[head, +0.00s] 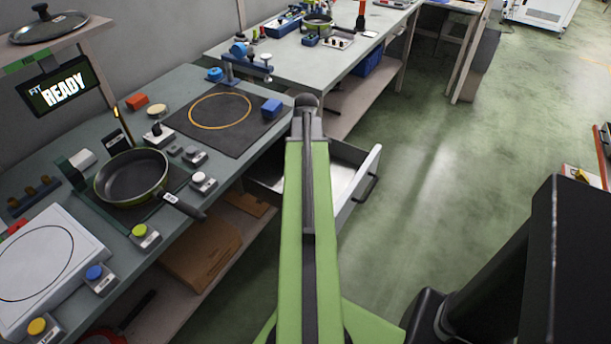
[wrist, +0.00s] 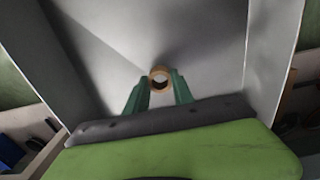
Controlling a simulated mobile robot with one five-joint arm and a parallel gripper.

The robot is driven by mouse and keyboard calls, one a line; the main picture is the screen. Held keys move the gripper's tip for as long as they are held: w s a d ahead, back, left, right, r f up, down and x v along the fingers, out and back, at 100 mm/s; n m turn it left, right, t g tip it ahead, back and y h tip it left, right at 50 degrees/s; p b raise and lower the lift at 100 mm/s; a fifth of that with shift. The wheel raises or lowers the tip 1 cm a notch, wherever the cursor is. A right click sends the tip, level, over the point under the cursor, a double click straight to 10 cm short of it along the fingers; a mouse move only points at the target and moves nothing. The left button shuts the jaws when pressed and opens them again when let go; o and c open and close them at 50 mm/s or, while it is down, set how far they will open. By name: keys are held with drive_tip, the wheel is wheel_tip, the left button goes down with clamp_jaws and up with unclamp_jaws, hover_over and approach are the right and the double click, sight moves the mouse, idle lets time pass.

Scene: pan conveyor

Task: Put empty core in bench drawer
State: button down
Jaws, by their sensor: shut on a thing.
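In the wrist view my gripper (wrist: 159,91) is shut on the empty core (wrist: 160,73), a small tan cardboard ring with a dark hole. The core sits between my two green fingertips, with its open end facing the camera. Behind it are the grey walls and floor of the bench drawer (wrist: 205,50). I cannot tell whether the core touches the drawer floor. In the head view the bench drawer (head: 343,180) stands pulled out from the bench, with a dark handle at its front. My green arm hides part of the drawer, the gripper and the core there.
The bench (head: 95,230) holds a frying pan (head: 132,178), several labelled buttons and a dark mat (head: 185,130) with an orange ring. A blue block (head: 271,108) lies near the mat's right edge. A second table (head: 345,60) stands behind. The green floor right of the drawer is clear.

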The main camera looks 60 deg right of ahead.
wheel_tip(320, 180, down, 2)
drive_tip(key=shift+f+b, duration=0.1)
drive_tip(key=shift+b, duration=0.25)
drive_tip(key=shift+r, duration=0.25)
drive_tip(key=shift+f, duration=0.2)
drive_tip(key=c, duration=1.1)
unclamp_jaws()
wheel_tip(320, 180, up, 12)
drive_tip(key=p, duration=1.2)
drive_tip(key=shift+r, duration=0.2)
drive_tip(key=shift+p, duration=0.3)
